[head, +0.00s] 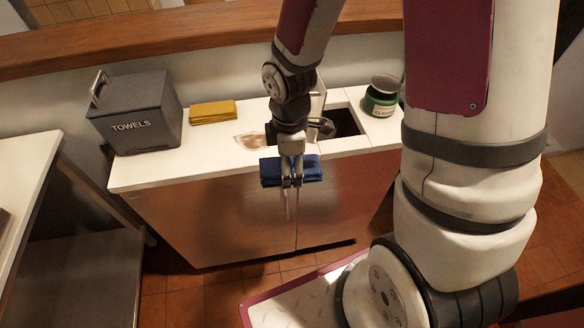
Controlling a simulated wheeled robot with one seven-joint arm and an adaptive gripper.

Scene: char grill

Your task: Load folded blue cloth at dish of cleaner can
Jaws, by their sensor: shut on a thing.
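My gripper (291,180) is shut on a folded blue cloth (312,170). In the head view the cloth overlaps the front edge of the white counter, and it looks held up in front of or above that edge. The fingers cover its middle. The green cleaner can (381,103) with a pale label stands upright at the right end of the counter. A shallow round dish (385,83) shows at its top and looks empty. The cloth is left of the can and nearer to me, well apart from it.
A dark box marked TOWELS (135,113) and a folded yellow cloth (213,111) sit on the left of the counter (190,155). A brown stain (251,140) lies near the middle. A dark sink opening (345,122) lies left of the can. A wooden ledge (150,38) runs behind.

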